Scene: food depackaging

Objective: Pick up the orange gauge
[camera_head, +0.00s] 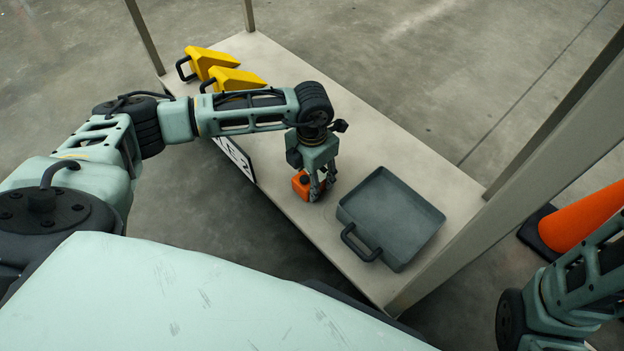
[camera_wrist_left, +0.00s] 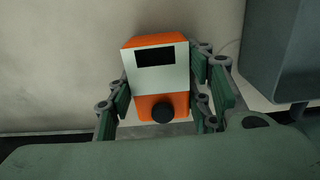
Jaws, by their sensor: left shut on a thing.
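The orange gauge (camera_head: 301,184) is at the front edge of the table, left of the grey tray. In the left wrist view the gauge (camera_wrist_left: 158,75) shows a pale face with a dark display and a black round knob. My left gripper (camera_head: 318,190) points down over it, and in the left wrist view its fingers (camera_wrist_left: 160,105) stand on both sides of the gauge, shut on it. I cannot tell whether the gauge is touching the table or slightly above it. The fingertips of my right gripper are out of view; only part of that arm shows at lower right.
A grey tray (camera_head: 432,206) with a black handle stands right of the gauge. Two yellow wedge-shaped things (camera_head: 212,60) with black handles lie at the table's far left. A post stands at the table's right end. An orange cone (camera_head: 580,218) is on the floor at right.

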